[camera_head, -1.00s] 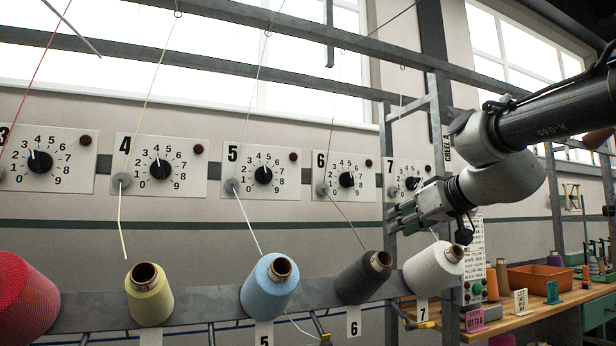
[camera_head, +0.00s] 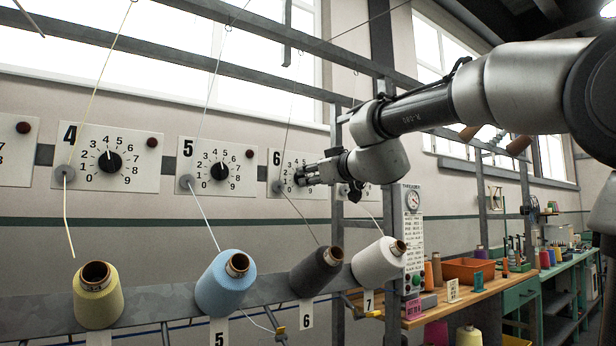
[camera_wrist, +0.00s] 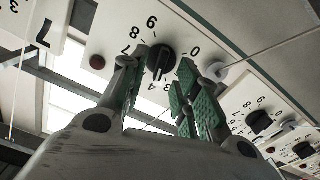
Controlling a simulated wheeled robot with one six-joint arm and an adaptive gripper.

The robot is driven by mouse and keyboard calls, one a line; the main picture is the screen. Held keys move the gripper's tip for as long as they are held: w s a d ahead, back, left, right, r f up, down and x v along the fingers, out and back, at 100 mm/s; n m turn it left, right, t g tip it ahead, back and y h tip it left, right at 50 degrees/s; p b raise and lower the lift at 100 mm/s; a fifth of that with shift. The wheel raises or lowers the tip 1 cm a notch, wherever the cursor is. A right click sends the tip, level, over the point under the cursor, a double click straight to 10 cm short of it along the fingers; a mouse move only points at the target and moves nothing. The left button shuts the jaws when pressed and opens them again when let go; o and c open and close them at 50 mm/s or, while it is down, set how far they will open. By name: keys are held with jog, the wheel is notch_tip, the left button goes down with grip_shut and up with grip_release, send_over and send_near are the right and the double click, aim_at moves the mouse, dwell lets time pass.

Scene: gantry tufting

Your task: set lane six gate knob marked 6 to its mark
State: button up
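The lane 6 plate (camera_head: 281,157) is on the wall; my gripper covers its knob in the head view. In the wrist view the black knob (camera_wrist: 160,62) sits on its white dial plate (camera_wrist: 110,45), upside down. A pale pointer line shows on the knob's lower side, roughly towards the 4; its exact reading is unclear. My gripper (camera_wrist: 161,72) is open, its green-padded fingers on either side of the knob. I cannot tell whether they touch it. My gripper (camera_head: 302,177) also shows in the head view.
Lane 5 knob (camera_head: 219,171) and lane 4 knob (camera_head: 110,162) are to the left. A grey yarn guide (camera_wrist: 215,71) is close to one finger. Yarn cones, including a dark one (camera_head: 314,270), stand below. A pink card (camera_head: 411,308) is at the bench.

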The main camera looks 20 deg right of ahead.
jog(key=shift+x, duration=0.9)
grip_shut()
jog(key=shift+m, duration=0.3)
jog(key=m, duration=0.5)
jog(key=shift+d, duration=0.15)
jog(key=m, duration=0.6)
jog(key=shift+f, duration=0.1)
jog(key=shift+d, duration=0.1)
